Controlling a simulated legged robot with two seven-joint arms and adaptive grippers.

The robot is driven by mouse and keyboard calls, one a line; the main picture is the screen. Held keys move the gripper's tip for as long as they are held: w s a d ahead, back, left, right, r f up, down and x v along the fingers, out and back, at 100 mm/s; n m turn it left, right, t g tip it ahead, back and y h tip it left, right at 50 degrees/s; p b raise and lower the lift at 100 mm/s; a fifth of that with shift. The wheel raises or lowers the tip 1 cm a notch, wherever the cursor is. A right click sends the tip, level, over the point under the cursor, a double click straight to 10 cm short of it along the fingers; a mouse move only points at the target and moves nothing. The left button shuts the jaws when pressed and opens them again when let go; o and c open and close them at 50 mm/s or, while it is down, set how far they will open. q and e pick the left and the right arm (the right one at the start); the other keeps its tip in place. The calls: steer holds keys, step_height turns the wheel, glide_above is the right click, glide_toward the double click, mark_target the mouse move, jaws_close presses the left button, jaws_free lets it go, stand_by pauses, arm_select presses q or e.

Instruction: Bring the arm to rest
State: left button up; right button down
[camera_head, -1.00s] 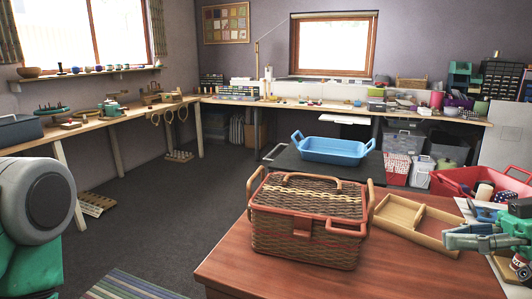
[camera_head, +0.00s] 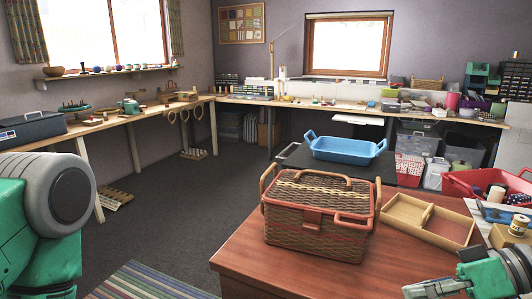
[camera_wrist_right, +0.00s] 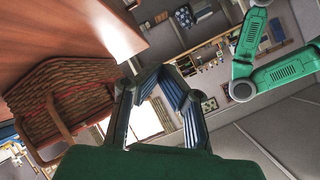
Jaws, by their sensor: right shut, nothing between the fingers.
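My right gripper (camera_head: 437,288) is low at the right of the head view, by the table's right side. It is shut and empty. In the right wrist view its two fingers (camera_wrist_right: 152,76) come together at the tips with nothing between them. The closed wicker sewing basket (camera_head: 316,222) stands on the red-brown table (camera_head: 262,262), to the left of the gripper and apart from it. It also shows tilted in the right wrist view (camera_wrist_right: 60,105). Part of my left arm shows at the left edge of the head view, but its gripper is out of sight.
An open wooden box (camera_head: 458,229) with dividers lies right of the basket. A red bin (camera_head: 462,186) and thread spools (camera_head: 519,225) are at the right. A blue tray (camera_head: 345,148) stands on a dark table behind.

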steer(key=s+a+f+m+g+h+p, duration=0.1)
steer(key=s+a+f+m+h, duration=0.15)
steer(key=f, duration=0.45)
steer(key=s+a+f+m+g+h, duration=0.1)
steer(key=s+f+m+h, duration=0.15)
steer(key=f, duration=0.55)
steer(key=s+d+f+h, duration=0.3)
steer(key=s+f, duration=0.3)
steer(key=s+d+f+h+p, duration=0.1)
steer(key=s+d+f+h, duration=0.2)
steer(key=s+f, duration=0.3)
steer(key=shift+s+d+g+h, duration=0.25)
steer(key=shift+s+g+h, duration=0.15)
steer(key=shift+s, duration=0.4)
